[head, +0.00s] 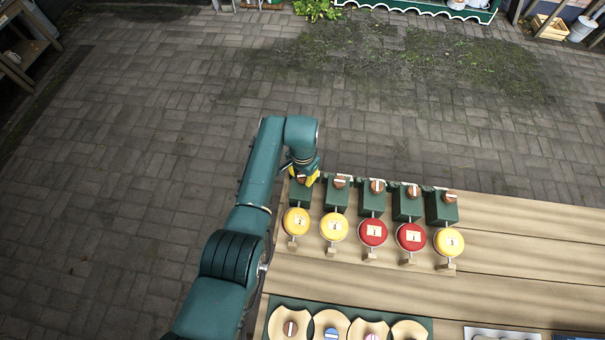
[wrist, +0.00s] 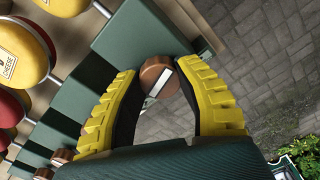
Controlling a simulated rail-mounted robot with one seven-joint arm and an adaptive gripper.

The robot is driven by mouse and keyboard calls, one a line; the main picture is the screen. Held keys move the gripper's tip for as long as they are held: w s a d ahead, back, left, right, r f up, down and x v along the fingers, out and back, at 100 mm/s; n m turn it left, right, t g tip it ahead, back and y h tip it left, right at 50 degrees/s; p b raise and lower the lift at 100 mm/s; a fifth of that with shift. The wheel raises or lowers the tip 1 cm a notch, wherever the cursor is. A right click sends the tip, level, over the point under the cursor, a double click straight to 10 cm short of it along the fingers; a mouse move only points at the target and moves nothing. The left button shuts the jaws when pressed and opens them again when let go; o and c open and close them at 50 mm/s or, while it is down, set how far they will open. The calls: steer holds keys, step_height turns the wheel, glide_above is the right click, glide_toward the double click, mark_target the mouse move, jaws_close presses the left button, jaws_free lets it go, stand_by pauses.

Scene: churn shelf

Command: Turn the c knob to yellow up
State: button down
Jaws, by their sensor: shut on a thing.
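My gripper (head: 305,176) is at the leftmost of a row of brown round knobs, on a dark green box. In the wrist view, its yellow-ribbed fingers (wrist: 160,82) are shut on that knob (wrist: 160,77), one on either side. The knob's white stripe runs diagonally. The yellow disc (head: 296,221) in front of this box shows its yellow face upward. The neighbouring discs are yellow (head: 334,227), red (head: 373,233), red (head: 411,237) and yellow (head: 449,242). In the wrist view, the second disc (wrist: 18,50) has a label reading CHEESE. I cannot read any letter c on a knob.
More knobs on green boxes (head: 441,208) stand close by to the right on the wooden shelf (head: 530,240). Round wooden pieces with coloured knobs lie on a green mat (head: 430,328) at the front. Open paving (head: 150,150) lies behind and left of the shelf.

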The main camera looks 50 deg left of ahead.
mark_target(303, 176)
steer(key=shift+s+f+m, duration=0.1)
steer(key=shift+f+m, duration=0.05)
steer(key=shift+m, duration=1.35)
steer(key=c, duration=0.6)
jaws_free()
step_height(303, 176, up, 12)
